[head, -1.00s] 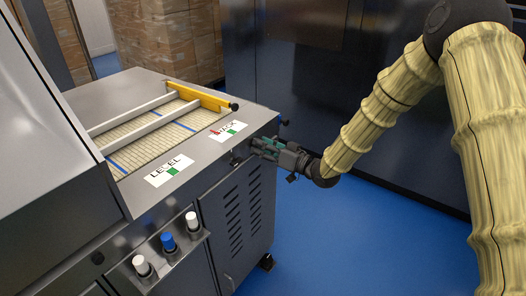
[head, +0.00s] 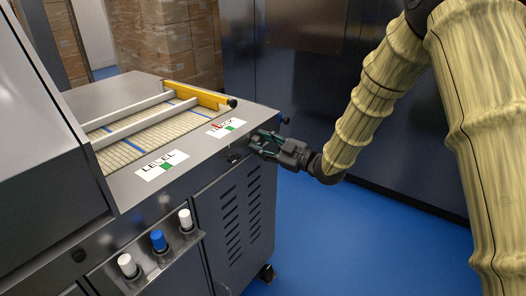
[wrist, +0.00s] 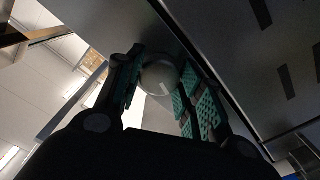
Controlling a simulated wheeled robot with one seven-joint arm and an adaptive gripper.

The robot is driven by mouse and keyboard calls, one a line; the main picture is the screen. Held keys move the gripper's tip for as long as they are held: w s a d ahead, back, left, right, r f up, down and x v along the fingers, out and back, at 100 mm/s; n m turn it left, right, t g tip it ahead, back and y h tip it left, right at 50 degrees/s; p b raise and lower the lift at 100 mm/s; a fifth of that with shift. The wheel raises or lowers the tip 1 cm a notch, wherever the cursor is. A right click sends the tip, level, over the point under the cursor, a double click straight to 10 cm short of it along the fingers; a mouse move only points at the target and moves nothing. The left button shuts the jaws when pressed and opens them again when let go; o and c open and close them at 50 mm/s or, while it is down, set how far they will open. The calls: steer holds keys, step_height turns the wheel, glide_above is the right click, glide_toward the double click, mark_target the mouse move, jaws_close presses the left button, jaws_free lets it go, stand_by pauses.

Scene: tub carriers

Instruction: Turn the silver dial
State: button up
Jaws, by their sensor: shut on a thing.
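The silver dial (wrist: 160,76) shows in the wrist view as a round, pale metallic knob between the two finger pads. My gripper (wrist: 158,88) has a green-padded finger on each side of it and is shut on it. In the head view my gripper (head: 262,142) is at the front face of the grey machine, just below the top edge near its right corner. The dial is hidden behind the fingers there, and I cannot read its setting.
The machine top (head: 205,140) carries a "LEVEL" label (head: 162,165), a second, partly unreadable label (head: 226,128), and a yellow bar (head: 200,95). A black knob (head: 234,157) sits left of my gripper. White and blue knobs (head: 158,241) stand lower left. Blue floor (head: 330,240) is clear at right.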

steer(key=n+b, duration=0.3)
steer(key=n, duration=0.1)
steer(key=shift+f, duration=0.2)
steer(key=shift+r+n+b, duration=0.15)
steer(key=shift+n+b, duration=1)
steer(key=shift+n, duration=0.05)
steer(key=o, duration=1)
steer(key=shift+d, duration=0.1)
steer(key=v, duration=1.2)
